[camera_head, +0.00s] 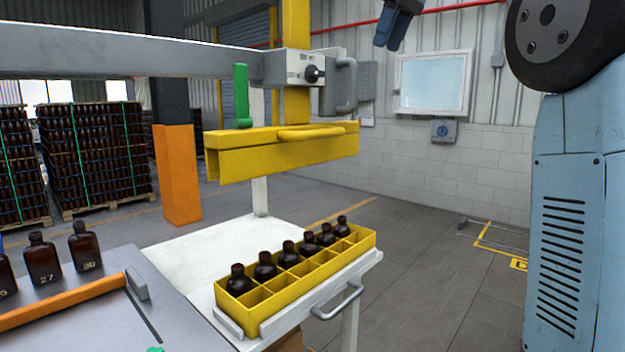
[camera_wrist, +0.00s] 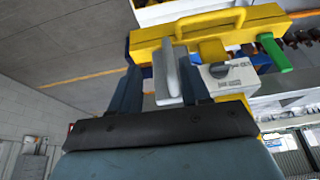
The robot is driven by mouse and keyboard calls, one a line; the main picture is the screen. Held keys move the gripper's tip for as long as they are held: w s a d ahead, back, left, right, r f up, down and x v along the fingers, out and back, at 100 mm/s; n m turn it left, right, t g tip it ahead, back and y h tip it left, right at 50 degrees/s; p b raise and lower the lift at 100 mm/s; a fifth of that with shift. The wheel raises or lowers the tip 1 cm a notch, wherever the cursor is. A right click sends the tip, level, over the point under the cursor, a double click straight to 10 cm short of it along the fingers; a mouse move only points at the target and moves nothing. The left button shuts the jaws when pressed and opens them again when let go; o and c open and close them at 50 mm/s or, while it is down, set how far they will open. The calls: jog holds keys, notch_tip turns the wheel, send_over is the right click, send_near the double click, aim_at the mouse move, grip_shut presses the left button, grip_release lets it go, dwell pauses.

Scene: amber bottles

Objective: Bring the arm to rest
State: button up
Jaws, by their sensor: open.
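My gripper (camera_head: 392,30) hangs at the top of the head view, above and to the right of the grey handle (camera_head: 347,85) on the beam's end unit. Its dark blue fingers point down and show no object between them there. In the wrist view my gripper (camera_wrist: 158,75) has its fingers spread apart. The grey handle (camera_wrist: 167,75) appears in the gap between them, but the head view shows the fingers apart from it. The upper part of my arm beyond the gripper is cut off by the head view's top edge.
A yellow guard bar (camera_head: 285,160) and green lever (camera_head: 241,95) hang from the grey beam (camera_head: 120,52). Below, a yellow crate (camera_head: 308,292) holds several amber bottles in its back row; its front row looks empty. More bottles (camera_head: 85,247) stand on the grey table at left.

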jog(key=s+d+f+m+t+h, duration=0.1)
jog(key=s+d+f+m, duration=0.1)
jog(key=s+f, duration=0.7)
jog(key=s+d+f+m+h, duration=0.1)
jog(key=s+f+m, duration=0.3)
jog(key=s+f, duration=0.5)
jog(key=s+d+f+m+t+h, duration=0.1)
jog(key=s+d+f+m, duration=0.2)
jog(key=s+f, duration=0.6)
notch_tip(320, 180, down, 12)
jog(key=shift+s+d+r+t, duration=0.15)
jog(key=shift+d+t, duration=0.15)
jog(key=shift+d, duration=0.2)
